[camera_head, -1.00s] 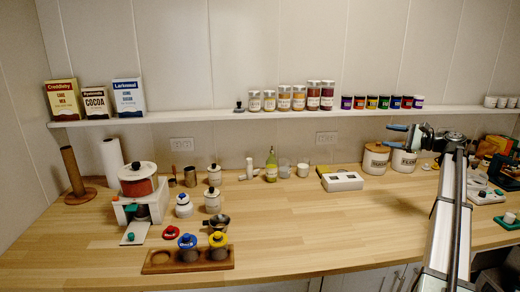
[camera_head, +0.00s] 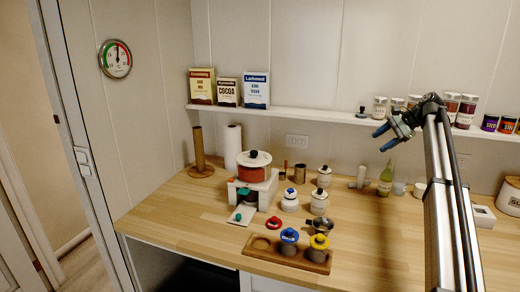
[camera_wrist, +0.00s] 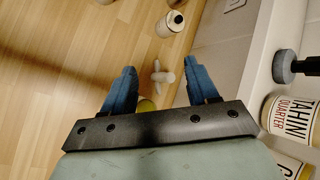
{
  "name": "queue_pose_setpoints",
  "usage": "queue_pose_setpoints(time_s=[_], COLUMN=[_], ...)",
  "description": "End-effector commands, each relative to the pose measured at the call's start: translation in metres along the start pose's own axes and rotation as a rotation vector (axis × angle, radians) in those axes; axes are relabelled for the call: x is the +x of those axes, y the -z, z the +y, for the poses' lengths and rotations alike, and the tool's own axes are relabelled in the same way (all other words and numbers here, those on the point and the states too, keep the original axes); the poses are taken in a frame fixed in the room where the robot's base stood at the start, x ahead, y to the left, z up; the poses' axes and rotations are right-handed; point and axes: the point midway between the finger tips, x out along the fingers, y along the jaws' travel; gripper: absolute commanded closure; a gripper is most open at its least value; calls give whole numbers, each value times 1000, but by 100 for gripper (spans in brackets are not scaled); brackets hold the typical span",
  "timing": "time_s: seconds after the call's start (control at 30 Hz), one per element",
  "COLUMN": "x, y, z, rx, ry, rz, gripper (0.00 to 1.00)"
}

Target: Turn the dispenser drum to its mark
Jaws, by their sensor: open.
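The dispenser stands on the wooden counter in the head view. Its red drum (camera_head: 254,172) has a white lid with a dark knob and sits on a white stand (camera_head: 266,189). A dark green part shows under the drum, and a white plate with a small green knob (camera_head: 242,215) lies at its front. The mark on the drum is too small to make out. My gripper (camera_head: 384,139) is open and empty, in the air right of the dispenser and well apart from it. In the wrist view its blue fingers (camera_wrist: 154,90) are spread above the counter.
A wooden rack (camera_head: 259,254) with blue-topped and yellow-topped pots stands at the counter's front. A shelf (camera_head: 287,112) with boxes and jars runs along the wall behind.

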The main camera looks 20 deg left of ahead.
Motion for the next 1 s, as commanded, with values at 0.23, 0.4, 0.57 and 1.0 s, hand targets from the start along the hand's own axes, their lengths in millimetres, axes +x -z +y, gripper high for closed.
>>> queue_pose_setpoints(time_s=[0.23,0.4,0.57,1.0], x=[70,112,147,213], y=[-80,-140,-202,-366], z=[-62,-95,-123,-173], rx=[-87,-143,-198,-321], ry=[-191,-309,-411,-615], rz=[44,89,138,291], gripper=[41,41,41,41])
